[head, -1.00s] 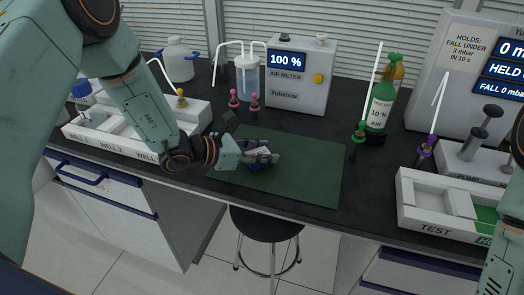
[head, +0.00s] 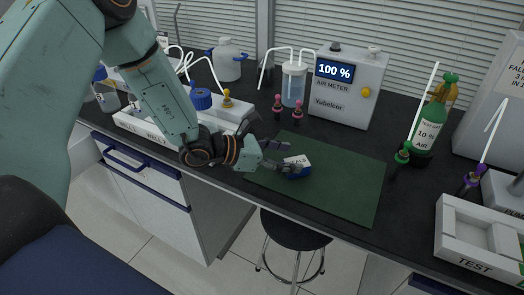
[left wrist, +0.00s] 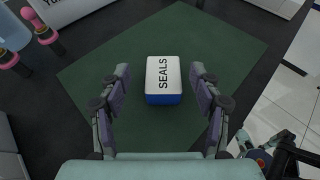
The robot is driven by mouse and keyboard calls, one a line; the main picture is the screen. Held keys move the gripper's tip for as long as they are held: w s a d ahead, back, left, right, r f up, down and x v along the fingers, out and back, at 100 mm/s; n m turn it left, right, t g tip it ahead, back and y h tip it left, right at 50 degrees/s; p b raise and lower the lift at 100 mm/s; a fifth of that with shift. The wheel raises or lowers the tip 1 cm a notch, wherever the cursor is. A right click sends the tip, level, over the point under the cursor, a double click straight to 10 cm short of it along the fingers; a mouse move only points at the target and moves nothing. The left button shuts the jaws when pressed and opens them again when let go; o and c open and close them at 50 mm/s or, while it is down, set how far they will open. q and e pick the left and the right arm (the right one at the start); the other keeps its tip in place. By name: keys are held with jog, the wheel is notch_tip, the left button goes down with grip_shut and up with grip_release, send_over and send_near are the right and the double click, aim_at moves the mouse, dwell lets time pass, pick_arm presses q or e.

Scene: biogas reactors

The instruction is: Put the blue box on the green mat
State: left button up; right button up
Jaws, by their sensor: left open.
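The blue box (head: 298,167) has a white lid and rests on the green mat (head: 345,190). In the left wrist view the box (left wrist: 163,98) lies flat on the mat (left wrist: 120,60), and its lid reads SEALS. My left gripper (head: 285,168) is at the left side of the box in the head view. In the left wrist view its fingers (left wrist: 162,76) are spread wide, one on each side of the box, with green mat visible between each finger and the box.
The air meter (head: 345,88) and a jar with tubes (head: 293,85) stand behind the mat. A green bottle (head: 428,128) is at the right, and the TEST tray (head: 470,262) at the front right. A white well tray (head: 135,122) is left. A stool (head: 295,232) stands below the bench edge.

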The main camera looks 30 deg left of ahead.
pick_arm(q)
jog(key=v, duration=0.3)
jog(key=shift+s+r+p, duration=0.15)
jog(key=shift+r+p, duration=0.1)
jog(key=shift+p, duration=0.15)
jog(key=p+v, duration=0.1)
jog(key=v, duration=0.1)
jog(key=shift+s+a, duration=0.15)
jog(key=shift+a, duration=0.15)
jog(key=shift+s+a+r, duration=0.3)
jog(key=shift+s+a, duration=0.05)
jog(key=shift+s, duration=0.2)
jog(key=shift+w+f, duration=0.1)
